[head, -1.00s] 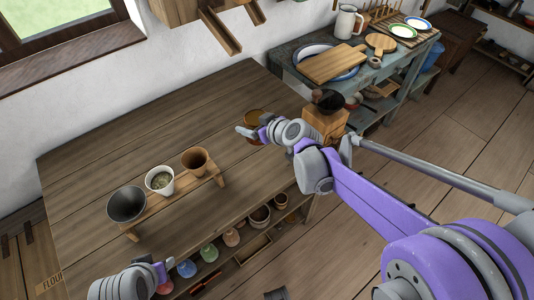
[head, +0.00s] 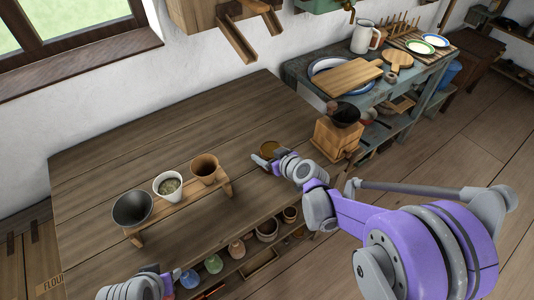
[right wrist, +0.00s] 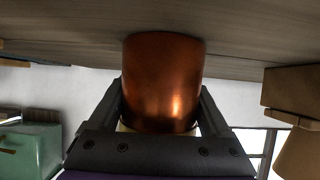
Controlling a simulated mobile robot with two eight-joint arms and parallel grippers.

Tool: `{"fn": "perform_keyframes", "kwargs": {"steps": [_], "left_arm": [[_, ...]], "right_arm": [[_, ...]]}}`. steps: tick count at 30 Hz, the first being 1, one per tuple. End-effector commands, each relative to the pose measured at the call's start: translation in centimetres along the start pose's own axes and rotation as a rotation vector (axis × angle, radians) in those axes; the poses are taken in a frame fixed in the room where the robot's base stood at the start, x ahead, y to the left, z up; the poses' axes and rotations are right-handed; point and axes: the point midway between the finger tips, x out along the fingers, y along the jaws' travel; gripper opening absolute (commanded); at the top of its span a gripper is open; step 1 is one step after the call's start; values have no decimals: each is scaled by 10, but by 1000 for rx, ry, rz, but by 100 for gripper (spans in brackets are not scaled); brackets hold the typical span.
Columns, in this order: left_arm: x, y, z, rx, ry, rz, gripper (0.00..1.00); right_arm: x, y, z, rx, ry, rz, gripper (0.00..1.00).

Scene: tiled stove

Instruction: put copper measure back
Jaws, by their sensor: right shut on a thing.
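The copper measure (right wrist: 163,82) fills the middle of the right wrist view, a shiny brown-orange cup between both fingers. My right gripper (right wrist: 163,115) is shut on it. In the head view the measure (head: 271,148) shows small, over the right part of the wooden table (head: 185,118), partly behind my right gripper (head: 262,162). I cannot tell whether it touches the tabletop. My left gripper (head: 172,278) is low at the left, by the table's front edge; its finger opening is unclear.
A small wooden rack (head: 180,208) holds a dark cup (head: 132,207), a white cup (head: 168,186) and a brown cup (head: 204,168). A shelf with several small pots (head: 237,248) lies below the tabletop. A wooden grinder (head: 336,135) stands right. The table's back is clear.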

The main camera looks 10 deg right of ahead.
Motion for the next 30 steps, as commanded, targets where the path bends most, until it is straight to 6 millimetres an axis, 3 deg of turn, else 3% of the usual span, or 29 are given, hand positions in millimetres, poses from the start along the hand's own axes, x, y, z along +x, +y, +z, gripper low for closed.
{"fn": "perform_keyframes", "kwargs": {"steps": [5,6,8,19,30], "left_arm": [[2,0,1,0,-1,0,46],[2,0,1,0,-1,0,46],[2,0,1,0,-1,0,46],[-1,0,-1,0,0,0,46],[-10,0,-6,0,4,0,46]], "right_arm": [[2,0,3,0,0,0,0],[1,0,2,0,0,0,87],[1,0,2,0,0,0,98],[-5,0,-1,0,0,1,100],[-78,1,-1,1,-1,3,100]]}}
